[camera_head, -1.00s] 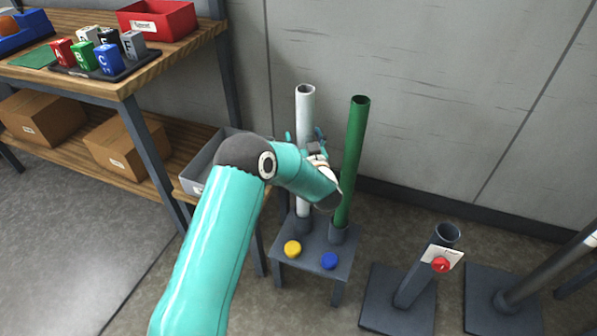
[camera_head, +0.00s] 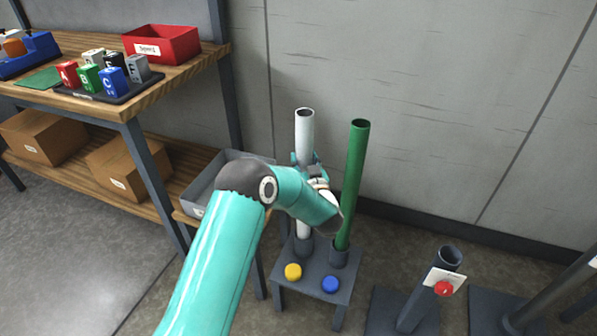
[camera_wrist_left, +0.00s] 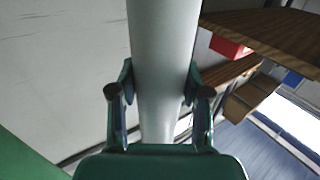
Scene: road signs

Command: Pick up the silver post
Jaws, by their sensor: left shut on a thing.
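The silver post (camera_head: 304,132) stands upright in a socket on a small dark stand (camera_head: 310,284), left of the green post (camera_head: 354,175). My left gripper (camera_head: 308,160) is shut on the silver post around its middle. In the left wrist view the silver post (camera_wrist_left: 163,60) runs between the two fingers of the left gripper (camera_wrist_left: 160,85), which touch it on both sides. My arm and wrist hide part of the post's lower half in the head view. My right gripper is not in view.
The green post stands close on the right. Yellow (camera_head: 293,272) and blue (camera_head: 330,284) round buttons sit on the stand's front. A wooden shelf (camera_head: 150,90) with bins and boxes is at left.

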